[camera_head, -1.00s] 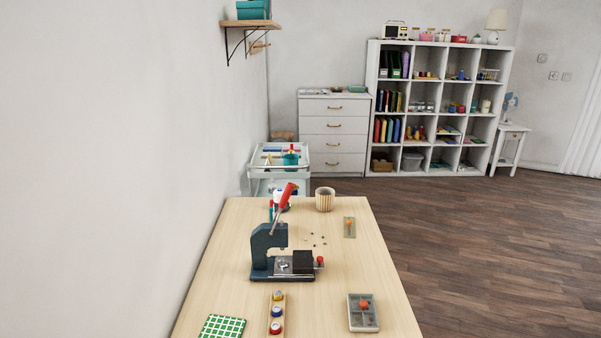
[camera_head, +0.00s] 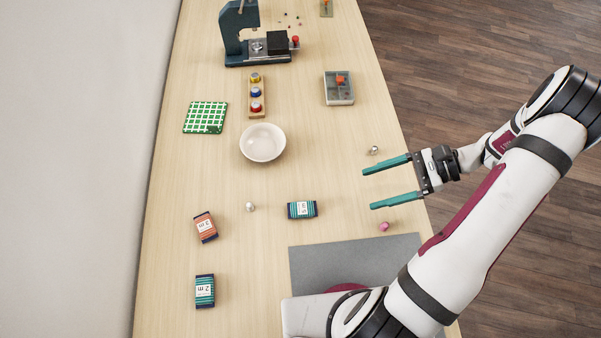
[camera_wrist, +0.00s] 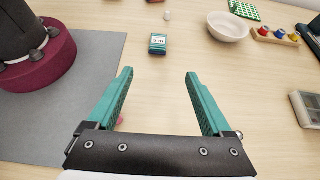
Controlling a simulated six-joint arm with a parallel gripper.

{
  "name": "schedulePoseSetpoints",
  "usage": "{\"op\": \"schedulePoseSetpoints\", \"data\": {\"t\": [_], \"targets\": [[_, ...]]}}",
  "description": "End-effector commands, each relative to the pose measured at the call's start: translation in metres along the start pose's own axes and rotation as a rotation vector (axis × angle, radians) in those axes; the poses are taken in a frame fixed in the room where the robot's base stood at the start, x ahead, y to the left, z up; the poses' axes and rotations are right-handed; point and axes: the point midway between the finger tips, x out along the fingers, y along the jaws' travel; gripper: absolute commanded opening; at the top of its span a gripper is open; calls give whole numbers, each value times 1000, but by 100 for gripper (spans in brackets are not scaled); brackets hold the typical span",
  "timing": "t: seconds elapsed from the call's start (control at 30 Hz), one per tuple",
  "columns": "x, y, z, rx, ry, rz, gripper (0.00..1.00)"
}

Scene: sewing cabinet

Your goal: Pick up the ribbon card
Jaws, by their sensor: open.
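Three ribbon cards lie flat on the wooden table in the head view. A teal and navy card (camera_head: 302,210) with a white label lies nearest my gripper, to its left. An orange and navy card (camera_head: 205,227) lies farther left, and another teal and navy card (camera_head: 205,291) lies below that one. My gripper (camera_head: 366,189) is open and empty over the table's right side, apart from the cards. In the wrist view, the nearest card (camera_wrist: 157,44) lies beyond and between the open fingertips (camera_wrist: 160,74).
A white bowl (camera_head: 263,143) stands above the nearest card. A grey mat (camera_head: 400,247) lies at the bottom right. Table left of my gripper is mostly clear.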

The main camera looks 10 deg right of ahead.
Motion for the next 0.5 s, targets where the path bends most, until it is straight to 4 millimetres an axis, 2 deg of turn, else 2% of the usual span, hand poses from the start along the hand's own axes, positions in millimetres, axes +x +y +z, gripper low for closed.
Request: {"op": "schedulePoseSetpoints", "data": {"t": [0.3,0.5], "targets": [[83,2,1,5,-5,5,84],[111,3,2,4,-3,5,84]]}}
